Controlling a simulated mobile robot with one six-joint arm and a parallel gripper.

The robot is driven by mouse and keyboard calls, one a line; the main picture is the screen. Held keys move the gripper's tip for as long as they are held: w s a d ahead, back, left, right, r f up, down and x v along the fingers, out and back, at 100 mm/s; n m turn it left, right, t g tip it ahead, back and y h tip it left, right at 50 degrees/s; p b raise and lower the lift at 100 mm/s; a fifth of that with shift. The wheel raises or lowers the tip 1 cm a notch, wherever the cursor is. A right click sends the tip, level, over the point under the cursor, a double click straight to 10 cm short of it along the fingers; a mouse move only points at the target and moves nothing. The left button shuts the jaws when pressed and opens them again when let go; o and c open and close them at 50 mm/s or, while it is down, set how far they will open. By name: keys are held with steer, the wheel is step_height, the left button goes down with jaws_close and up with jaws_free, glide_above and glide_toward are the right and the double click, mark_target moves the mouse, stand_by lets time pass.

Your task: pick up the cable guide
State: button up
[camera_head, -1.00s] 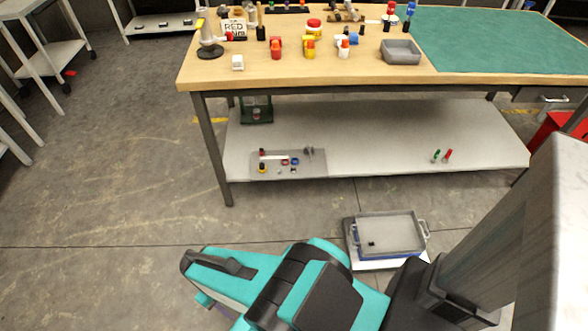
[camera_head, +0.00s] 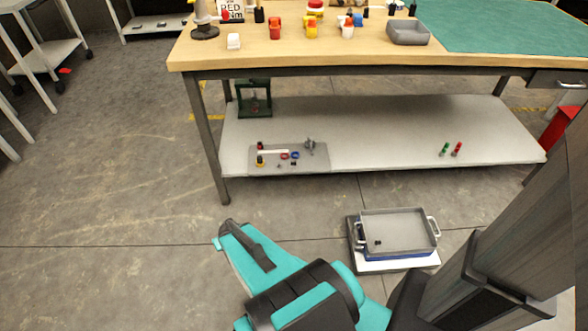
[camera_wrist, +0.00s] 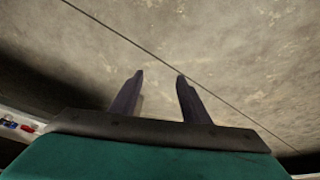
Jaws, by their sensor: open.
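I cannot tell for sure which thing is the cable guide. A small black piece (camera_head: 378,243) lies in a grey tray (camera_head: 415,215) on the floor. Several small parts, among them a white bar (camera_head: 272,152) and a grey metal piece (camera_head: 310,146), lie on a grey mat (camera_head: 318,165) on the workbench's lower shelf. My gripper (camera_wrist: 160,77) is open and empty, with bare concrete floor beyond its two dark fingers.
The workbench (camera_head: 300,58) carries cups, tools and a grey bin (camera_head: 408,32). Its lower shelf (camera_head: 390,135) also holds a dark green frame (camera_head: 254,100) and red and green items at right. A bench leg (camera_head: 210,140) stands left of the mat.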

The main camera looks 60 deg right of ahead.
steer(key=w+d+f+m+t+h+b, duration=0.15)
steer(key=d+b, duration=0.25)
steer(key=d, duration=0.7)
steer(key=m+t+h+b, duration=0.4)
steer(key=h+b, duration=0.6)
glide_toward(293, 163)
steer(key=v, duration=0.3)
steer(key=shift+s+d+r+y, duration=0.15)
steer(key=shift+r+y, duration=0.15)
steer(key=shift+y, duration=0.05)
steer(key=shift+f, duration=0.1)
steer(key=shift+b+x, duration=0.8)
steer(key=shift+x, duration=3.5)
